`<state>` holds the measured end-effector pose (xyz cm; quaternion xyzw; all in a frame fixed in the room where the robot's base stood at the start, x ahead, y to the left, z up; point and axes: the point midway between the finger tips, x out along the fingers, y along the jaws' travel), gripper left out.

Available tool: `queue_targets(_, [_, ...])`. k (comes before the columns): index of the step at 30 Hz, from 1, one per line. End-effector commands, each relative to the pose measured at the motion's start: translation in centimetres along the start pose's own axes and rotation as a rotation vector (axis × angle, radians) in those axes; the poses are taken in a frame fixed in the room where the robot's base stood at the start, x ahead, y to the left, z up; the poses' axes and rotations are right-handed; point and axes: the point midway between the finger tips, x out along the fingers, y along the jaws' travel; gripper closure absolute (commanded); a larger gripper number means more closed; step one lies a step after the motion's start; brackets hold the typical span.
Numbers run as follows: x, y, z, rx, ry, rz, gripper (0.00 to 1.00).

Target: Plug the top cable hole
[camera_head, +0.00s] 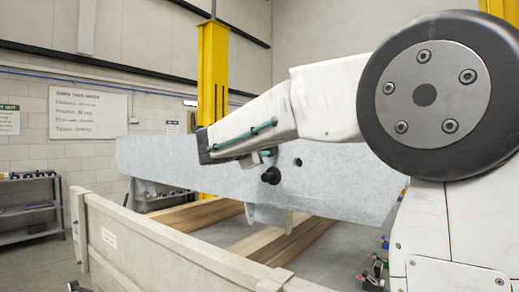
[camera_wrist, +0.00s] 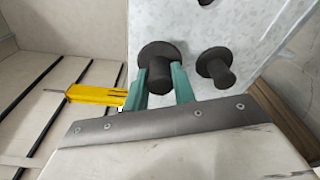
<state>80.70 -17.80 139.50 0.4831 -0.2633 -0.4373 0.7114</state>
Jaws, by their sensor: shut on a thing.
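The trailer frame's galvanized steel plate (camera_head: 345,180) spans the middle of the head view; it also fills the top of the wrist view (camera_wrist: 262,45). My gripper's teal fingers (camera_wrist: 160,88) are shut around a black plug (camera_wrist: 160,66) with a wide round flange. Its flange is at or close to the plate; I cannot tell whether it is seated. Any hole behind it is hidden. A second black plug (camera_wrist: 215,68) sits in the plate beside it; in the head view a black plug (camera_head: 270,175) shows just below my gripper (camera_head: 265,154).
A dark open hole (camera_head: 298,162) is right of the lower plug; a hole also shows at the wrist view's top edge (camera_wrist: 205,2). A pale low-walled crate (camera_head: 170,245) and wooden beams (camera_head: 200,214) lie below. A yellow post (camera_head: 213,90) stands behind the plate.

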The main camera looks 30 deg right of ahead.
Motion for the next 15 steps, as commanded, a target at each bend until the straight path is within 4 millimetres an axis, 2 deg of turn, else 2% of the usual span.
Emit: queue_targets(15, [1.6, 0.0, 0.2, 0.0, -0.001, 0.0, 1.0])
